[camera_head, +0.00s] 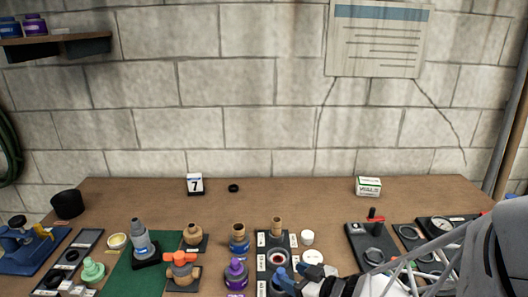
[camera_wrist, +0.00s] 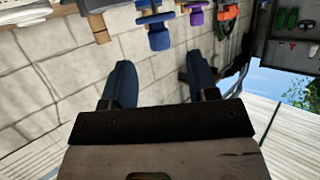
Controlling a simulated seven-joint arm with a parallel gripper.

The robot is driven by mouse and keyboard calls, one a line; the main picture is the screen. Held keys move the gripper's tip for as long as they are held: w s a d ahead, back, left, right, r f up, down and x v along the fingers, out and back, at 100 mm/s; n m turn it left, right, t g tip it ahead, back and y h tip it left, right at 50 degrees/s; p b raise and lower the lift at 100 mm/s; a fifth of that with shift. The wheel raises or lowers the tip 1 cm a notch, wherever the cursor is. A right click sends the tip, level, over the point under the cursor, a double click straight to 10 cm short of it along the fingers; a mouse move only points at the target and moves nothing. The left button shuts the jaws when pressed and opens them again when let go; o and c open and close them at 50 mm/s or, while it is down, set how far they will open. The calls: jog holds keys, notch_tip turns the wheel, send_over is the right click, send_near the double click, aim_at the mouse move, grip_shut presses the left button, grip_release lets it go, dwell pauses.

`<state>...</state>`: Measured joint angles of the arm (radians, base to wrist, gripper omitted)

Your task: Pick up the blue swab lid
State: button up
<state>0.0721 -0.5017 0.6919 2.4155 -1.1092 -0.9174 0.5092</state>
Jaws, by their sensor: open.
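I cannot single out the blue swab lid with certainty. In the head view a blue piece with a wooden top (camera_head: 239,243) stands on the table, left of the middle, just behind a purple one (camera_head: 236,274). My gripper (camera_head: 280,283) is at the bottom centre of the head view, to the right of these, with its blue fingertips beside a dark tray with white labels. In the wrist view my gripper (camera_wrist: 159,88) has its two blue fingers apart, with nothing between them. A blue object (camera_wrist: 158,36) and a purple object (camera_wrist: 196,16) show beyond, at the top.
An orange-handled piece (camera_head: 181,262) and a white lid (camera_head: 307,237) are nearby. A red-topped tool (camera_head: 373,219) stands right.

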aim_at(281, 271)
jog(key=shift+x, duration=0.9)
jog(key=shift+a, duration=0.1)
jog(key=shift+x, duration=2.55)
jog(key=shift+c, duration=0.3)
jog(key=c, duration=0.9)
jog(key=shift+r, duration=0.15)
